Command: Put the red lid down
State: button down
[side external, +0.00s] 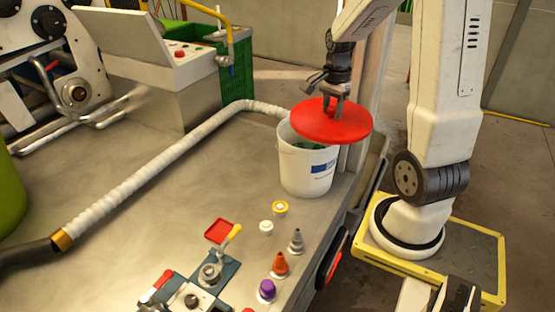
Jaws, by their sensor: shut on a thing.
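The red lid (318,127) is a flat round disc held slightly tilted above a white bucket (307,176). My gripper (337,108) is shut on the middle of the lid's top. The lid overhangs the bucket to the right and covers part of its opening. Whether the lid's underside touches the bucket rim cannot be told.
A ribbed white hose (165,165) runs across the metal deck (130,165) to behind the bucket. Several small caps and cones, including an orange cone (280,264), stand in front. A control box (170,70) and green crate (238,75) are behind. Bare deck lies left of the bucket.

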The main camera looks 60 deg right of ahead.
jog(key=w+a+f+n, duration=0.2)
jog(key=w+a+n, duration=0.2)
jog(key=a+n, duration=0.3)
jog(key=w+a+f+n, duration=0.3)
jog(key=w+a+n, duration=0.2)
jog(key=a+n, duration=0.2)
jog(key=w+a+f+n, duration=0.2)
jog(key=w+a+n, duration=0.3)
jog(key=a, duration=0.6)
jog(key=shift+f+n, duration=0.35)
jog(key=shift+n, duration=0.75)
jog(key=shift+w, duration=0.1)
jog(key=w+d+f+m, duration=0.2)
jog(key=w+d+f, duration=0.4)
jog(key=d+f, duration=0.2)
jog(key=w+d+f+m, duration=0.2)
jog(key=w+d+f, duration=0.3)
jog(key=d+f, duration=0.3)
jog(key=shift+w+d+f+m, duration=0.2)
jog(key=shift+w+d+m, duration=0.15)
jog(key=shift+d, duration=0.7)
jog(key=shift+f, duration=2.9)
